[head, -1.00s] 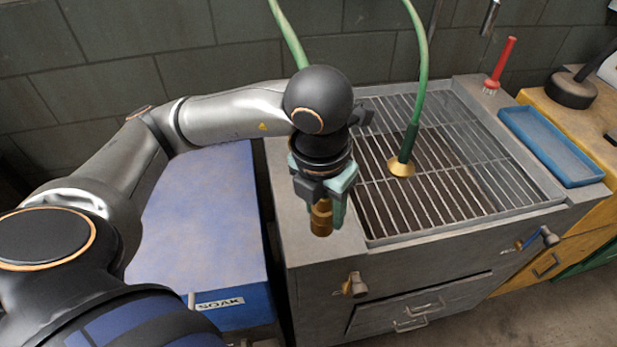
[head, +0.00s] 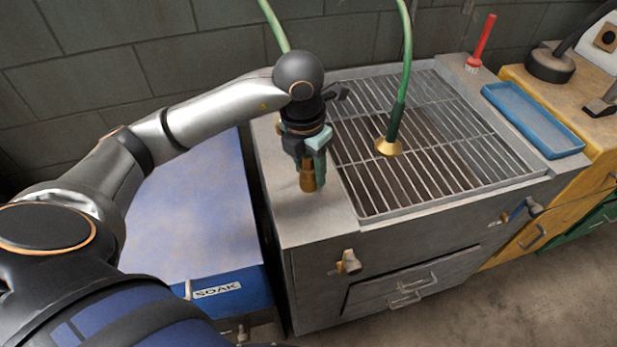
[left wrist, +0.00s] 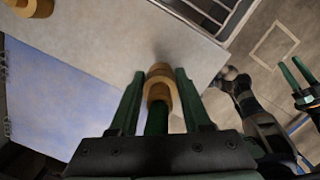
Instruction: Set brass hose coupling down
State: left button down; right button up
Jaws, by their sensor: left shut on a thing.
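My left gripper (head: 308,160) is shut on the brass hose coupling (head: 307,181), which hangs below the fingertips, roughly upright. It is over the bare grey ledge (head: 300,215) left of the grated sink; I cannot tell whether its lower end touches the ledge. In the left wrist view the coupling (left wrist: 159,80) sits between the green fingers of the left gripper (left wrist: 158,95), with the ledge (left wrist: 110,35) behind it. Green fingers of what looks like my right gripper (left wrist: 302,85) show at the right edge of that view; their opening is unclear.
The sink grate (head: 440,150) lies to the right, with a green hose (head: 405,60) ending in a brass bell (head: 388,147) over it. A blue tank marked SOAK (head: 190,220) stands left. A red brush (head: 480,45) and blue tray (head: 532,118) are at the right.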

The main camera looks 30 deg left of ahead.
aim_at(308, 177)
pick_arm(q)
jog(key=shift+w+a+f, duration=0.15)
jog(key=shift+f, duration=0.1)
jog(key=f, duration=0.3)
jog(key=shift+w+a+f, duration=0.1)
jog(key=shift+w+a, duration=0.15)
jog(key=shift+a, duration=0.05)
jog(key=shift+f, duration=0.4)
jog(key=shift+f, duration=0.1)
jog(key=shift+c, duration=1.8)
grip_release()
jog(key=r, duration=0.4)
jog(key=s+r, duration=0.1)
jog(key=r, duration=0.7)
jog(key=shift+s+r, duration=0.1)
jog(key=shift+s, duration=0.1)
